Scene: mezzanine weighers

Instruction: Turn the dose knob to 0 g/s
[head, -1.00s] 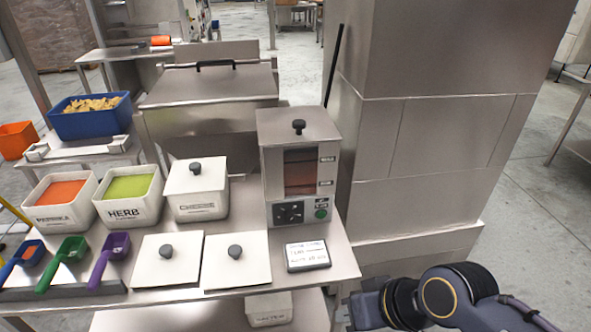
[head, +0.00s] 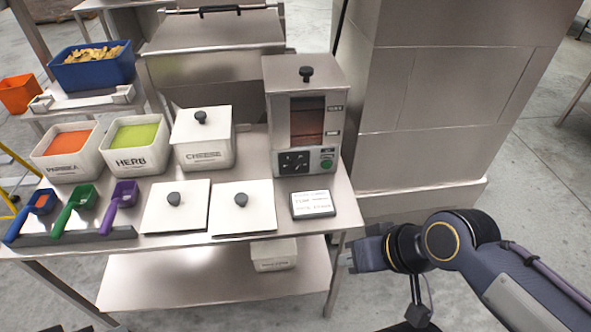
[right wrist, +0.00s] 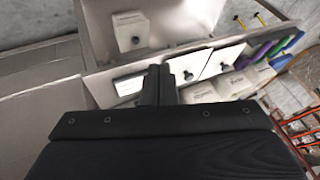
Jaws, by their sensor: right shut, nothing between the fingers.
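The dose knob (head: 294,162) is a dark round dial on the lower front panel of a steel dispenser (head: 307,72), with a green button (head: 326,164) to its right. I cannot read where the knob points. My right gripper (head: 352,257) is low and to the right of the table's right end, below and apart from the dispenser. In the right wrist view its dark fingers (right wrist: 158,84) are together with nothing between them. My left gripper is not in view.
A small label board (head: 312,204) lies below the dispenser. Two white lids (head: 176,222) lie left of it. A steel cabinet (head: 425,100) stands right of the dispenser.

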